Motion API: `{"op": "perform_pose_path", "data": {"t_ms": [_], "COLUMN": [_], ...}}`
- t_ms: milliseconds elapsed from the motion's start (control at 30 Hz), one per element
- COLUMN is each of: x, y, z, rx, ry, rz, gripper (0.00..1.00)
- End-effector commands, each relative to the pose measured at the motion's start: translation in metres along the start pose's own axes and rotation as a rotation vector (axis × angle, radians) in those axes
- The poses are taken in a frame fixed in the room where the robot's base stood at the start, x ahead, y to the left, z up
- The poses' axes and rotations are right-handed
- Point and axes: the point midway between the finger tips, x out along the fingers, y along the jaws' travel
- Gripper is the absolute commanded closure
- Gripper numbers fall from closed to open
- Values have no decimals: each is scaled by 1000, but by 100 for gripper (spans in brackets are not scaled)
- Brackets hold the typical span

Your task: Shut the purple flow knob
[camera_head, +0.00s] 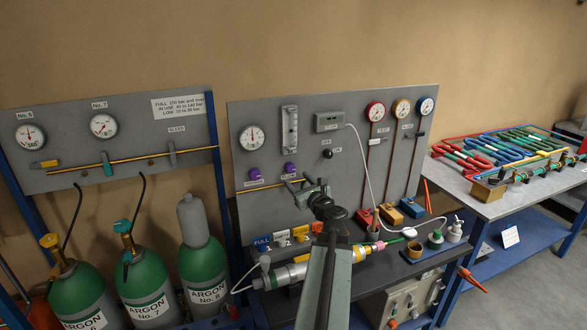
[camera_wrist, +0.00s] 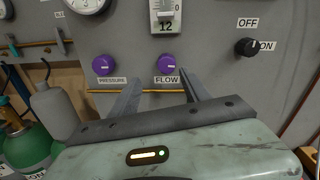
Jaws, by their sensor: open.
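The purple flow knob (camera_wrist: 166,61) sits on the grey panel above its FLOW label in the wrist view. In the head view it is the right one of two purple knobs (camera_head: 290,168), just above my gripper. My gripper (camera_wrist: 162,80) is open and empty. Its two fingers point at the panel, with the flow knob between and slightly beyond their tips. I see no contact with the knob. In the head view my gripper (camera_head: 306,184) is in front of the panel, and my arm hides part of what lies behind it.
A second purple knob, marked PRESSURE (camera_wrist: 103,65), is left of the flow knob. A black ON/OFF knob (camera_wrist: 247,47) is to the right. A yellow pipe (camera_head: 270,188) runs along the panel below the knobs. Green argon cylinders (camera_head: 203,265) stand at left.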

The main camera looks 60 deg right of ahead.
Motion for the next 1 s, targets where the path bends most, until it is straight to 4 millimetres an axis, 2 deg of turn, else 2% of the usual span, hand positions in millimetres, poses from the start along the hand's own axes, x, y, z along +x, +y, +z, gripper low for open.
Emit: {"op": "perform_pose_path", "data": {"t_ms": [33, 100, 267, 367, 700, 967, 1000], "x": [-4, -6, 0, 12, 71, 74, 74], "y": [-10, -15, -14, -14, -15, -14, -14], "z": [1, 1, 1, 1, 1, 1, 1], "rx": [23, 39, 38, 36, 34, 34, 34], "ry": [-5, -8, -8, -8, -8, -8, -8], "rz": [-20, -32, -29, -27, -25, -25, -25], "gripper": [45, 45, 45, 45, 45, 45, 51]}}
